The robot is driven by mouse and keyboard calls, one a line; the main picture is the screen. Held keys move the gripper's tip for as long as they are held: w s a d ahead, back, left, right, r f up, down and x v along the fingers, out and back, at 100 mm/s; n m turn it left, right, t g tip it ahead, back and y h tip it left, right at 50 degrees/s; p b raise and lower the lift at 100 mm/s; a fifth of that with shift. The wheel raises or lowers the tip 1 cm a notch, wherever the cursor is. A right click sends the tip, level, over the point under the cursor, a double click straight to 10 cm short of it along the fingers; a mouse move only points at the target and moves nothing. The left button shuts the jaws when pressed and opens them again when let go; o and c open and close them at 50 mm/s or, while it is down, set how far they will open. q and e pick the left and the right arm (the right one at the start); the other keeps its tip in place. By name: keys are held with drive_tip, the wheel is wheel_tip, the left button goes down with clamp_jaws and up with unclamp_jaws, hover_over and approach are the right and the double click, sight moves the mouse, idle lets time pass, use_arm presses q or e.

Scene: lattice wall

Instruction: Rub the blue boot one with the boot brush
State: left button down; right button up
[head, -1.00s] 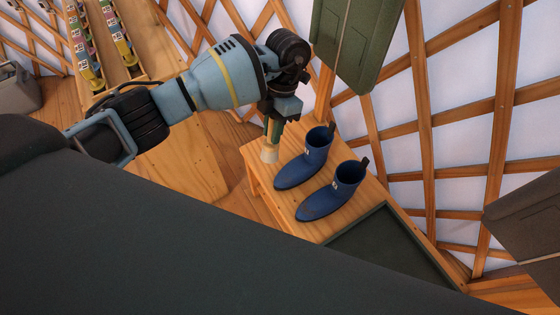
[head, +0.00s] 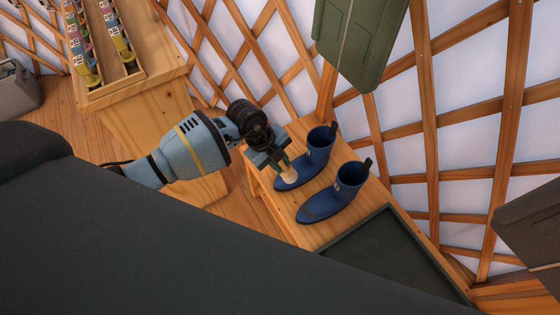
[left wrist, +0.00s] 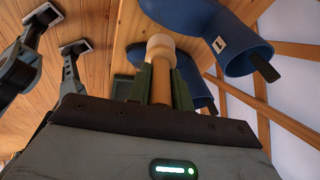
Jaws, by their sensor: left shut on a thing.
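Two blue ankle boots stand upright side by side on a small wooden bench (head: 310,232). The left boot (head: 319,150) and the right boot (head: 346,190) both point their toes to the lower left. My left gripper (head: 279,165) is shut on the boot brush, whose pale head (head: 289,176) is at the toe of the left boot. I cannot tell if it presses on the boot. In the left wrist view the brush (left wrist: 160,55) stands between the green fingers of the left gripper (left wrist: 165,83), with blue boots behind it. My right gripper is not in view.
A dark green tray (head: 425,245) lies to the right of the boots. A green hanging panel (head: 358,40) is above them, near the lattice wall (head: 430,110).

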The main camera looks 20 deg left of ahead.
use_arm(q)
drive_tip(key=shift+f, duration=0.15)
